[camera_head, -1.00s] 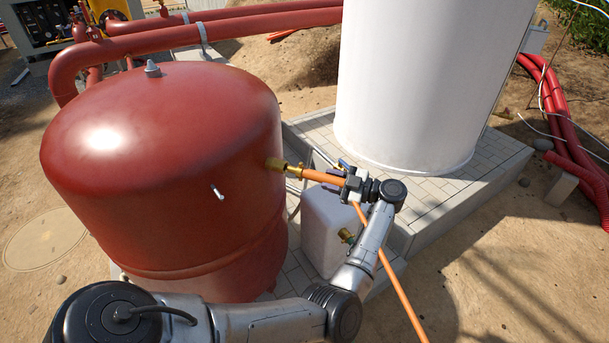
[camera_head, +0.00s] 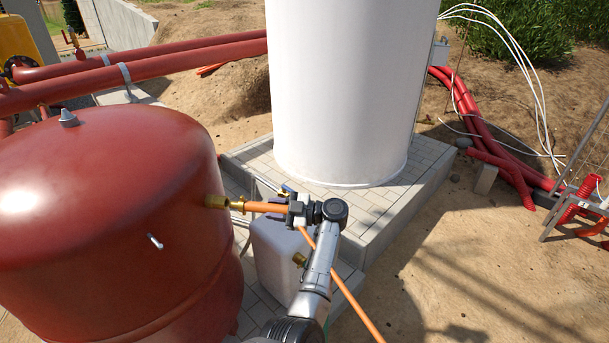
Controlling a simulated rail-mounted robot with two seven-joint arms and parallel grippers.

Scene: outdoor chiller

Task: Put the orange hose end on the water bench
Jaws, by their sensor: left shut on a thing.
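My left gripper (camera_head: 299,211) is shut on the orange hose (camera_head: 267,207) near its end. The brass fitting (camera_head: 222,202) at the hose's tip points left and overlaps the right side of the red tank in the picture; I cannot tell whether it touches the tank. The rest of the hose runs from the gripper down to the lower right. The gripper is in front of and above a whitish container (camera_head: 275,255) with a brass fitting on its side. I cannot tell which thing is the water bench. My right gripper is not in view.
The large red tank (camera_head: 110,220) fills the left. A tall white tank (camera_head: 340,90) stands on a paved plinth (camera_head: 405,195) behind the gripper. Red pipes (camera_head: 190,57) cross the back left, and more lie at the right. Bare sandy ground (camera_head: 470,270) is open at the lower right.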

